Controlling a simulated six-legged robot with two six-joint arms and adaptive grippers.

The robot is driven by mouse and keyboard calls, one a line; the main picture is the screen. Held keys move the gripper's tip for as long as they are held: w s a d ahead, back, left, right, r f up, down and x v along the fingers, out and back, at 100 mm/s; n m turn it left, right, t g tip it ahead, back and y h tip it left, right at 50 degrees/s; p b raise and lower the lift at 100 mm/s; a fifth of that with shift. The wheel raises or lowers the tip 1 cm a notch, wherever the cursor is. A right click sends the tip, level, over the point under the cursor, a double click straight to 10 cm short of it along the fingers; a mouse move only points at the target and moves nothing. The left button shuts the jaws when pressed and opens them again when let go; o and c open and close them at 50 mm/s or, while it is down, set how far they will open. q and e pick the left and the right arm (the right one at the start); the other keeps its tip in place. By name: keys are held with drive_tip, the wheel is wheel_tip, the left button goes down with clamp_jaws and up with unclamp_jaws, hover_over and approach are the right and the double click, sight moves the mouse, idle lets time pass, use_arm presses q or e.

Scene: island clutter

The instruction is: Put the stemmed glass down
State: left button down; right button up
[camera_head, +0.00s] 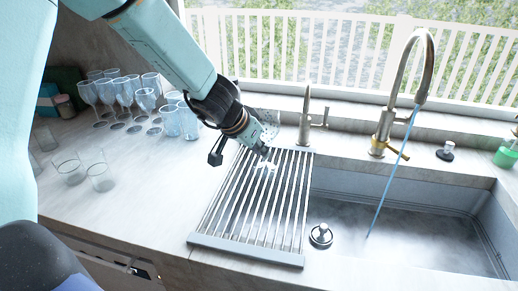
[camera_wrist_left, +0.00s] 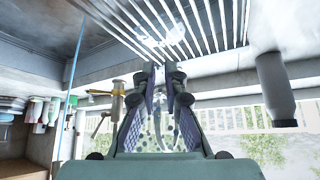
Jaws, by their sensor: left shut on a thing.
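My left gripper (camera_head: 264,156) reaches down over the drying rack (camera_head: 246,249) beside the sink. It is shut on the stemmed glass (camera_head: 266,166), a clear, faint shape at the fingertips above the bars. In the left wrist view the two fingertips (camera_wrist_left: 166,72) are close together. A clear, rounded part of the glass (camera_wrist_left: 160,42) shows beyond them against the bars. The glass is hard to make out, and I cannot tell if it touches the rack. My right gripper is not in view.
Several stemmed glasses (camera_head: 124,94) stand at the counter's back left, with clear tumblers (camera_head: 100,177) nearer. A small tap (camera_head: 306,121) and a tall faucet (camera_head: 384,136) stand behind the rack and sink (camera_head: 400,240). A blue stream runs from the faucet.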

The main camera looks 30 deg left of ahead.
sight(262, 171)
use_arm(q)
drive_tip(key=shift+w+a+f+b, duration=0.1)
drive_tip(key=shift+f+b, duration=0.35)
drive_tip(key=shift+f, duration=0.15)
drive_tip(key=shift+w+a+f+b, duration=0.1)
drive_tip(key=shift+f+b, duration=0.3)
drive_tip(key=shift+f, duration=0.2)
drive_tip(key=shift+s+d+f+b, duration=0.15)
drive_tip(key=shift+s+f+b, duration=0.05)
drive_tip(key=shift+f+b, duration=0.8)
drive_tip(key=shift+w+f+b, duration=0.15)
drive_tip(key=shift+f+b, duration=0.15)
drive_tip(key=shift+r, duration=0.15)
drive_tip(key=shift+s, duration=0.2)
drive_tip(key=shift+w, duration=0.15)
drive_tip(key=shift+f+b, duration=0.7)
drive_tip(key=shift+f, duration=0.05)
